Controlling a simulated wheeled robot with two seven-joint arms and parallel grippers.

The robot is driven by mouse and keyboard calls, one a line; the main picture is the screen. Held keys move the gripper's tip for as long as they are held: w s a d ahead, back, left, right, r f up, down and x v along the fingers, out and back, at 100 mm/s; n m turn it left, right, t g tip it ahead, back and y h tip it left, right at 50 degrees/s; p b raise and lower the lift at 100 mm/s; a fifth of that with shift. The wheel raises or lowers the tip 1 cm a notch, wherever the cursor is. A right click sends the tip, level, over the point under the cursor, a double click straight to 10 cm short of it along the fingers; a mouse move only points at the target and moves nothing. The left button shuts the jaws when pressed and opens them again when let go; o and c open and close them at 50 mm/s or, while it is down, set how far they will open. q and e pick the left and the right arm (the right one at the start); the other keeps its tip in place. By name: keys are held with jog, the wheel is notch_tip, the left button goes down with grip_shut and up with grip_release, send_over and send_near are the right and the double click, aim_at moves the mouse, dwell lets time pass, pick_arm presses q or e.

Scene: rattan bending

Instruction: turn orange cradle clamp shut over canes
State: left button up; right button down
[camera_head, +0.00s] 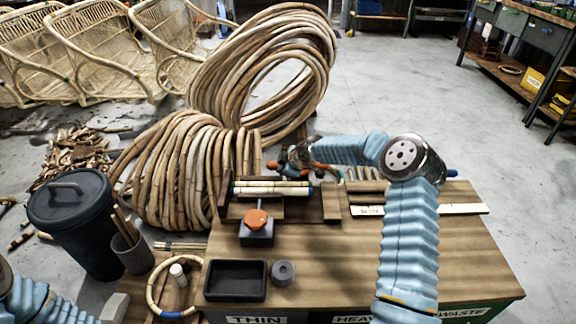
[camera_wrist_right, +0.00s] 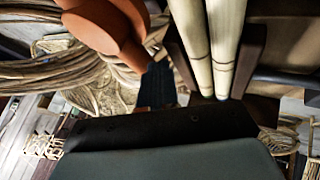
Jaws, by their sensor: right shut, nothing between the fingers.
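Two pale canes (camera_head: 262,190) lie side by side across the dark wooden cradle (camera_head: 331,202) on the bench. They also show close up in the right wrist view (camera_wrist_right: 222,45). An orange clamp part (camera_head: 322,167) shows behind the canes, partly hidden by my right gripper. In the wrist view a large orange part (camera_wrist_right: 105,30), likely the clamp, is close beside the canes, apart from them in the picture. My right gripper (camera_head: 290,166) is shut and empty, just beyond the canes. Its contact with the clamp cannot be told. My left gripper is out of view.
An orange knob (camera_head: 256,218) tops a dark block in front of the cradle. A black tray (camera_head: 235,281) and grey ring (camera_head: 283,273) lie nearer. A marked pale strip (camera_head: 455,209) is at right. Large cane coils (camera_head: 265,65) stand behind.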

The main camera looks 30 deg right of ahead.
jog(key=shift+x, duration=0.85)
